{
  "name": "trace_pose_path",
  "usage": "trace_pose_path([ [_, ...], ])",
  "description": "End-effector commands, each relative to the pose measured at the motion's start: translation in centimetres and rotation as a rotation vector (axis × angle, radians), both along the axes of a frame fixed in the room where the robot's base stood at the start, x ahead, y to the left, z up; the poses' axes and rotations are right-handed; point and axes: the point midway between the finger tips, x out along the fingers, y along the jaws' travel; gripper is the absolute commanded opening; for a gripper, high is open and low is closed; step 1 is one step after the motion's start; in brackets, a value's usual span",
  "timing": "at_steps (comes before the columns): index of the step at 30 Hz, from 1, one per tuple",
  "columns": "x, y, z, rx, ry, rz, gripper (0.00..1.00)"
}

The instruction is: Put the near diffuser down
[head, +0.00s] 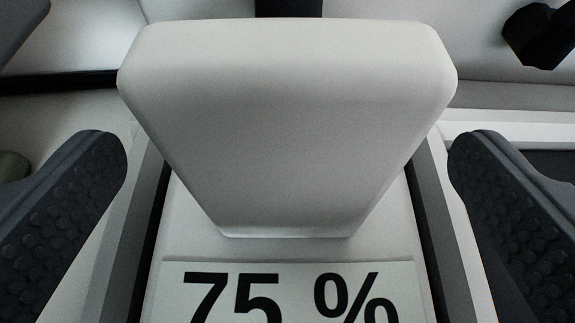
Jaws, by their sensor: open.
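A white tapered block (287,120) with rounded corners fills the middle of the head view, wide at the top and narrow at the bottom. It appears to be part of the near diffuser, but I cannot tell for sure. Below it is a pale label (300,270) reading "75 %", cut off by the bottom edge. My gripper (287,165) is open, with one dark grey studded finger on each side of the block. Gaps show between both fingers and the block, so neither touches it. What supports the block from below is hidden.
Pale grey rails with dark slots run along both sides of the label. A black object (540,35) is at the upper right. A dark upright piece (289,8) shows behind the block's top edge. A greenish rounded thing (13,166) is at the left edge.

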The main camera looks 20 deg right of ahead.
Motion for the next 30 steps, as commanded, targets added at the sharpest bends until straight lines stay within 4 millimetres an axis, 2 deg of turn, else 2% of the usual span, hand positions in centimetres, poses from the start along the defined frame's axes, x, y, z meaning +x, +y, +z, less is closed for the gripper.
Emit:
trace_pose_path([
  [1, -0.7, 0.0, -1.4, 0.002, 0.038, -0.003, 0.99],
  [5, -1.4, 0.2, -0.3, 0.001, 0.035, -0.003, 0.99],
  [21, -8.7, 2.4, 4.0, 0.002, 0.013, -0.001, 0.99],
  [30, -10.6, 2.9, 4.8, 0.0, 0.01, -0.002, 0.99],
])
